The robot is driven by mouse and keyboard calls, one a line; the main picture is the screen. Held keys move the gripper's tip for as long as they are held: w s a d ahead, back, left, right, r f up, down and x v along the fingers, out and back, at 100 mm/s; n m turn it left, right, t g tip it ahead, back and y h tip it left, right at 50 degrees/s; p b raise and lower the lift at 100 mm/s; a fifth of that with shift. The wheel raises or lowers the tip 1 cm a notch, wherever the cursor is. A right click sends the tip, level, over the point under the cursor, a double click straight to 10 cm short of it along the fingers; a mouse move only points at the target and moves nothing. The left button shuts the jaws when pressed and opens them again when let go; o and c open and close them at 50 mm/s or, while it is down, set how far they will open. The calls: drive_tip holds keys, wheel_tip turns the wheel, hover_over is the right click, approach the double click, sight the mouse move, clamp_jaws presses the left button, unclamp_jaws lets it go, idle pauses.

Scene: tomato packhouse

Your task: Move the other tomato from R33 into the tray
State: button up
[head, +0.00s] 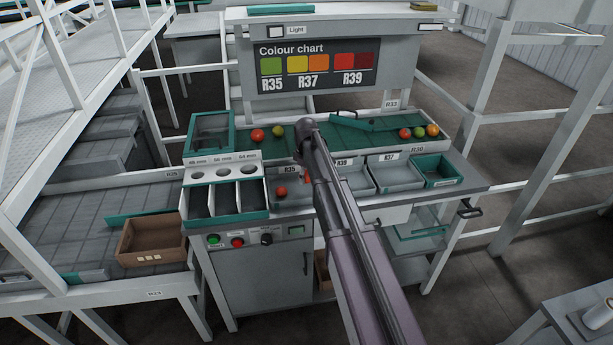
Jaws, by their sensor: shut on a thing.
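My gripper (304,163) is over the bench, above the back edge of the R35 tray (295,203). It is shut on a red tomato (307,178), of which only a sliver shows beside my arm. Another red tomato (281,191) lies in the R35 tray. The green R33 belt (350,139) runs along the back of the bench. My arm hides part of the belt and trays.
Trays R39 (356,184), R37 (396,178) and green-rimmed R30 (437,172) stand to the right. A sizing stand with holes (222,172) and slots is at the left. A brown box (152,240) sits at the lower left. A colour chart board (316,66) rises behind.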

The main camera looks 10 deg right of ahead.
sight(306, 193)
drive_tip(key=shift+f+b, duration=1.9)
drive_tip(key=shift+f, duration=0.3)
drive_tip(key=shift+f+b, duration=0.6)
drive_tip(key=o, duration=0.7)
drive_tip(key=shift+c, duration=0.7)
drive_tip(key=shift+r, duration=0.15)
drive_tip(key=shift+r+p, duration=3.4)
drive_tip(key=shift+p, duration=0.15)
